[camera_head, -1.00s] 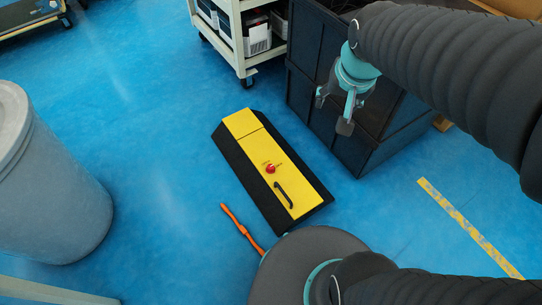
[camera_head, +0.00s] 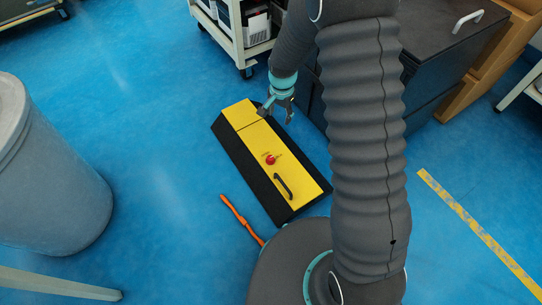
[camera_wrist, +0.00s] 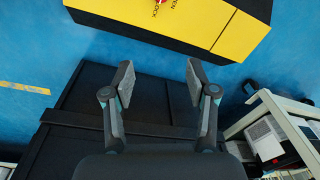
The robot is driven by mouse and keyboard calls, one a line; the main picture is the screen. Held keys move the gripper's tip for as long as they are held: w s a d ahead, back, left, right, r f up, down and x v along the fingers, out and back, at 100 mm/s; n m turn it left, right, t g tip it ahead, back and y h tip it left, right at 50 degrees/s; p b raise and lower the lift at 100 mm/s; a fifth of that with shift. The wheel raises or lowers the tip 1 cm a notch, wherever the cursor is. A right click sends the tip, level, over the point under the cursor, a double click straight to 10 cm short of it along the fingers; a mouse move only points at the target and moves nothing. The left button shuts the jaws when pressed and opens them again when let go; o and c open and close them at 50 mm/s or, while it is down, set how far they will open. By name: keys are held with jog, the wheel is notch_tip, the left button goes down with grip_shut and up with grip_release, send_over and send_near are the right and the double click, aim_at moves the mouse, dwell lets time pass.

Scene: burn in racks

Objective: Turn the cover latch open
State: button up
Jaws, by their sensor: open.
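The yellow cover (camera_head: 264,156) lies on the floor on a black sloped-sided base (camera_head: 240,164). A red knob-like latch (camera_head: 271,159) sits on it with lettering beside it, and a black handle (camera_head: 283,187) is at its near end. My gripper (camera_head: 276,112) is open and empty, above the far right part of the cover. In the wrist view my gripper (camera_wrist: 160,78) shows two spread fingers, and the yellow cover (camera_wrist: 205,20) is at the top. The red latch (camera_wrist: 159,2) is just at the top edge there, mostly cut off.
A black cabinet (camera_head: 425,65) stands right of the cover, behind my arm. A white cart (camera_head: 240,48) is at the back. A grey bin (camera_head: 45,180) is at left. An orange bar (camera_head: 238,216) lies beside the cover.

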jog(key=m+g, duration=0.1)
send_over(270, 157)
notch_tip(270, 157, down, 13)
notch_tip(270, 157, down, 14)
jog(key=shift+f, duration=0.1)
jog(key=shift+c, duration=0.2)
jog(key=shift+d, duration=0.1)
grip_shut()
